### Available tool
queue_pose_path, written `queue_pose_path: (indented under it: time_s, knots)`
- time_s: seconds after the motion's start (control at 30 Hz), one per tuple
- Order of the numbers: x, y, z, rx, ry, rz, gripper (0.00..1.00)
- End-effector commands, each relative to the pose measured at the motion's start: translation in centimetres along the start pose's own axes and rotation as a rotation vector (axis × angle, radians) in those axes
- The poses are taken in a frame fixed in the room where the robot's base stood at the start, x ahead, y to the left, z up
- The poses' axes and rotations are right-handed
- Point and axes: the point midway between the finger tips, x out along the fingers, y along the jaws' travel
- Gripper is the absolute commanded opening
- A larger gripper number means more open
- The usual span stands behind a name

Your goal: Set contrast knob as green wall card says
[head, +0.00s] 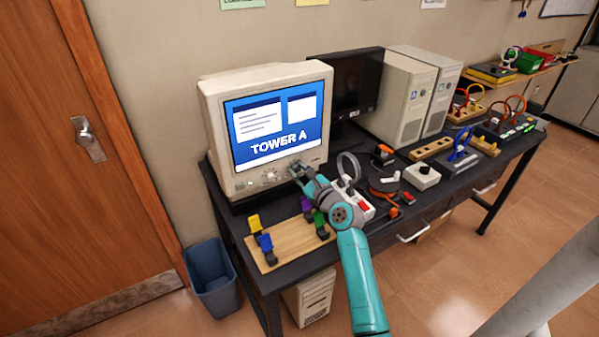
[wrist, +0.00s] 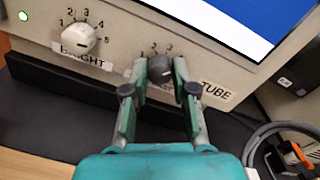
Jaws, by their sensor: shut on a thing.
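The beige monitor (head: 210,120) stands on the dark desk, and its lit screen reads "TOWER A". In the wrist view my gripper (wrist: 159,78) is shut on a dark grey knob (wrist: 160,68) on the panel below the screen. Its label is mostly covered by the fingers. Numbers show above the knob, partly hidden, and I cannot tell where it points. A white knob (wrist: 78,40) marked "BRIGHT", with a scale from 1 to 5, is to its left. In the head view my gripper (head: 298,172) meets the monitor's lower front. The green card (head: 243,3) is cut off at the top, its text unreadable.
A yellow card (head: 313,2) and a white card (head: 433,3) hang on the wall. A wooden board (head: 285,243) with coloured pieces lies in front of the monitor. Cables, a white box (head: 422,176) and beige computer towers (head: 400,95) crowd the desk to the right.

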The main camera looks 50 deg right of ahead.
Motion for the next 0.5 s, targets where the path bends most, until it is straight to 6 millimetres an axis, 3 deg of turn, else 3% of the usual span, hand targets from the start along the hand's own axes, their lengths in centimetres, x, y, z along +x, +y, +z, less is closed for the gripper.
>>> queue_pose_path:
  time_s: [0.5]
  knots:
    - [0.01, 0.1, 0.01, -0.379, 0.018, 0.009, 0.0]
